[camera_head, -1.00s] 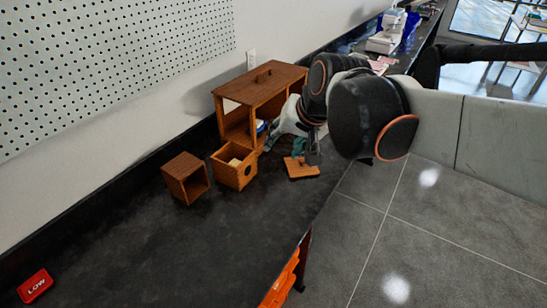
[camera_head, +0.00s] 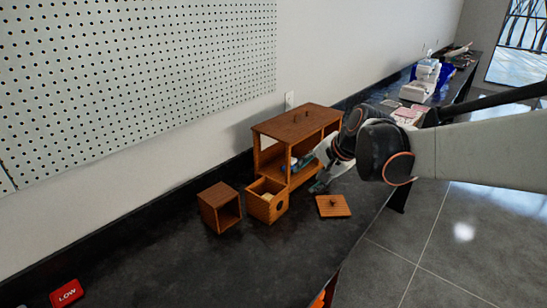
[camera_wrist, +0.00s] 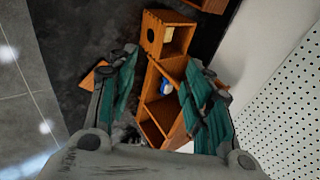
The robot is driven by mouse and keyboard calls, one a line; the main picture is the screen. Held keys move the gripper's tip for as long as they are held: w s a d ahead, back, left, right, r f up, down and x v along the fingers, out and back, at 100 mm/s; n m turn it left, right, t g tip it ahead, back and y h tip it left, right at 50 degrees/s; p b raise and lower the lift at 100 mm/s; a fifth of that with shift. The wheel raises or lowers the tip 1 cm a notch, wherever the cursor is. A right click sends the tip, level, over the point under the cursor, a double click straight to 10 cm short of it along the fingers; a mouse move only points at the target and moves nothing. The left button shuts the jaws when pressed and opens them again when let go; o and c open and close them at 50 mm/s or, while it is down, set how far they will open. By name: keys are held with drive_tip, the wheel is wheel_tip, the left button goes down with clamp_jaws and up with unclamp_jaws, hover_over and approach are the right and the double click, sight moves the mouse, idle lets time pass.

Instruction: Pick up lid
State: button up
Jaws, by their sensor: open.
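The lid (camera_head: 333,208) is a flat square wooden plate with a small dark knob. It lies on the dark bench top, right of the open wooden box (camera_head: 266,207) with a round hole. My gripper (camera_head: 318,186) is low over the bench, just behind and left of the lid, in front of the wooden cabinet. In the wrist view my gripper (camera_wrist: 163,88) has its two green-padded fingers spread with nothing between them. Part of the lid (camera_wrist: 92,76) shows there outside the left finger, which hides the rest.
The wooden cabinet (camera_head: 298,124) stands close behind my gripper, with a blue-and-white item inside. Another open wooden cube (camera_head: 219,208) is at left. A red "LOW" box (camera_head: 66,293) lies at front left. The pegboard wall (camera_head: 140,70) bounds the back. The front bench is clear.

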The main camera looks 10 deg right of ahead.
drive_tip(key=w+d+f+m+y, duration=0.1)
drive_tip(key=w+d+f+m, duration=0.5)
drive_tip(key=d, duration=0.1)
drive_tip(key=m+t+y+b, duration=0.2)
drive_tip(key=m+t, duration=0.3)
drive_tip(key=m, duration=0.9)
approach(334, 199)
drive_tip(key=shift+w+a+f+b, duration=0.7)
drive_tip(key=shift+a+b, duration=0.05)
drive_tip(key=shift+b, duration=0.2)
drive_tip(key=shift+d+b+x, duration=0.2)
drive_tip(key=shift+b+x, duration=1.05)
drive_tip(key=shift+x, duration=1.95)
drive_tip(key=shift+w+r, duration=0.15)
drive_tip(key=shift+r, duration=0.05)
clamp_jaws()
